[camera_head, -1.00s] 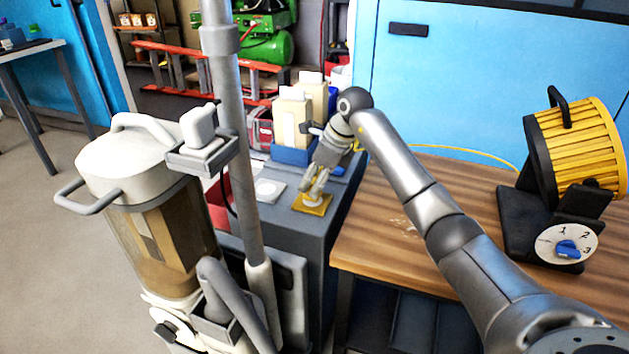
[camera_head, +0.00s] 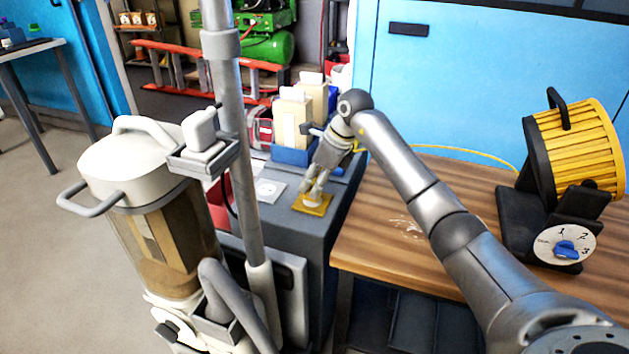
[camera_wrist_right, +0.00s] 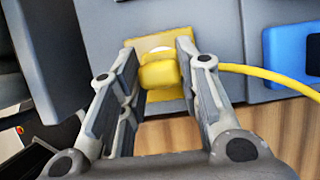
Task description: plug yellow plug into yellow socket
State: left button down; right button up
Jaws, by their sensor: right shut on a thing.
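My right gripper (camera_head: 314,190) points down over the yellow socket (camera_head: 312,209) on the grey cabinet top. In the right wrist view the gripper (camera_wrist_right: 158,80) is shut on the yellow plug (camera_wrist_right: 160,73), with a finger on each side. The yellow socket plate (camera_wrist_right: 166,105) shows behind the plug, with part of its pale round face (camera_wrist_right: 160,49) in sight. The plug is at or right against the socket face; I cannot tell whether its pins are in. A yellow cable (camera_wrist_right: 262,73) runs from the plug to the right. My left gripper is not in view.
A white socket (camera_head: 267,189) lies left of the yellow one. A blue bin (camera_head: 291,154) with cream boxes stands behind. A dust collector (camera_head: 150,220) stands at the left.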

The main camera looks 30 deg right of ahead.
jog(key=shift+p, duration=0.4)
dwell(0.6)
jog(key=shift+f+b, duration=0.3)
jog(key=shift+f, duration=0.3)
dwell(0.4)
jog(key=o, duration=1)
jog(key=shift+o, duration=0.2)
jog(key=v, duration=1.2)
